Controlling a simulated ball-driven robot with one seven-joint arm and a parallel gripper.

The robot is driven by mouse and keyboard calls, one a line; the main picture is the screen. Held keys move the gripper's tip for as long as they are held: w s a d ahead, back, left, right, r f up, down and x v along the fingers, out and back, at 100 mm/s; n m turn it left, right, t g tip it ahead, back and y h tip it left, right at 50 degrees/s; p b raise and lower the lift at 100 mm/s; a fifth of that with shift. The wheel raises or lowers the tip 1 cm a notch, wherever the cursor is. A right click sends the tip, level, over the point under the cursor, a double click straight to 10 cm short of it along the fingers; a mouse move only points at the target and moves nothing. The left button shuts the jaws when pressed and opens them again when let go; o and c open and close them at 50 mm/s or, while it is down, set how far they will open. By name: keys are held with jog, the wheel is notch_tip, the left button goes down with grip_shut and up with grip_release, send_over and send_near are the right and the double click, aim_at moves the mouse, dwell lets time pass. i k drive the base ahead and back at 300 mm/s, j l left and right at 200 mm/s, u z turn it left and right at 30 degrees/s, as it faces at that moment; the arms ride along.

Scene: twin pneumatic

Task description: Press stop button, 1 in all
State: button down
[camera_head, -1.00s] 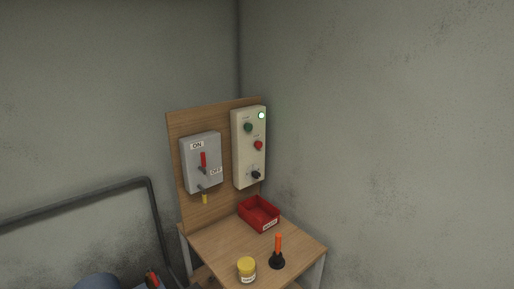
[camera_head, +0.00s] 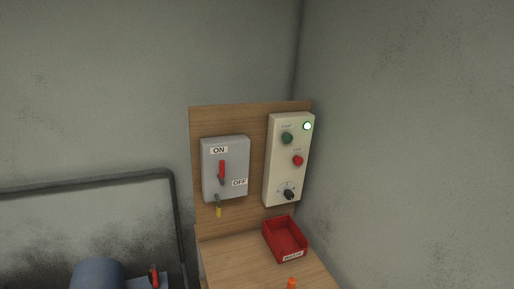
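The red stop button (camera_head: 297,160) sits on the cream control box (camera_head: 274,184) on the wooden backboard, ahead and a little right of the middle. The green start button (camera_head: 287,138) is above it, to the left. My gripper is not in view.
A grey switch box (camera_head: 238,188) with its red lever up at ON is left of the control box. A red tray (camera_head: 291,257) stands on the wooden table (camera_head: 243,263). An orange handle tip (camera_head: 292,284) shows at the bottom edge. A dark pipe (camera_head: 85,183) runs along the left wall.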

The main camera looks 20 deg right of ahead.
aim_at(298, 160)
jog(key=i+l+u, duration=0.3)
jog(key=l, duration=0.3)
jog(key=i+l+u, duration=0.15)
jog(key=l, duration=0.2)
jog(key=i+l+u, duration=0.2)
jog(key=l, duration=0.15)
